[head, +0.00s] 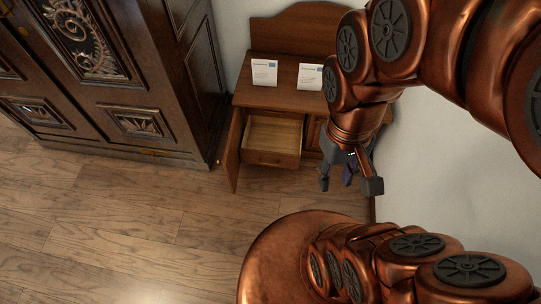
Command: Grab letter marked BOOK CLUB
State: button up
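Two white letters stand upright on top of a brown wooden cabinet: a left letter (264,72) and a right letter (310,77). Each has a small printed heading, too small to read, so I cannot tell which is marked BOOK CLUB. My gripper (350,182) hangs in front of the cabinet's right side, below and to the right of both letters, and touches neither. Its fingers are spread apart, with no letter between them. My arm comes close to the right letter's right edge in the picture.
The small cabinet (284,98) has its left door (236,150) swung open and a drawer (273,138) pulled out, which looks empty. A large dark carved armoire (150,70) stands at the left. The wooden floor (130,215) in front is clear. A pale wall is at right.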

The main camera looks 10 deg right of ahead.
aim_at(309, 76)
jog(key=z, duration=0.05)
jog(key=i, duration=1.05)
jog(key=u, duration=1.5)
